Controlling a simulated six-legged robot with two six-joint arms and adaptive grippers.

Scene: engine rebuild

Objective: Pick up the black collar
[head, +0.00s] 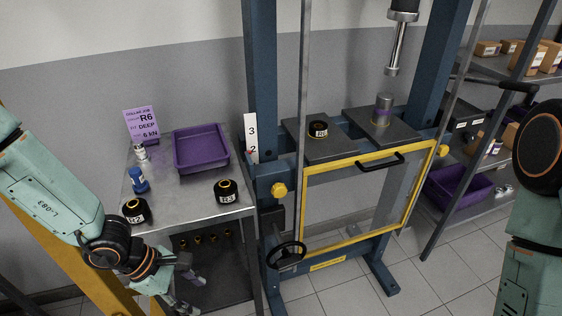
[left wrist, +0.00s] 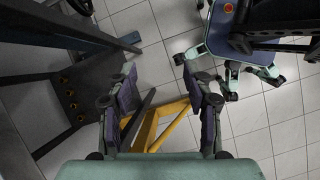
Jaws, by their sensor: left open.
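Three black collars with yellow-marked tops show in the head view. One black collar (head: 136,211) is at the front left corner of the steel side table, and another black collar (head: 227,191) is near its right edge. A third black collar (head: 318,129) sits on the left dark plate of the press. Their labels are too small to read surely. My left gripper (head: 189,291) is open and empty, low in front of the side table, below the collars. Its spread fingers also show in the left wrist view (left wrist: 164,95), with no collar between them. My right gripper is out of view.
A shelf with boxes (head: 535,54) is far right.

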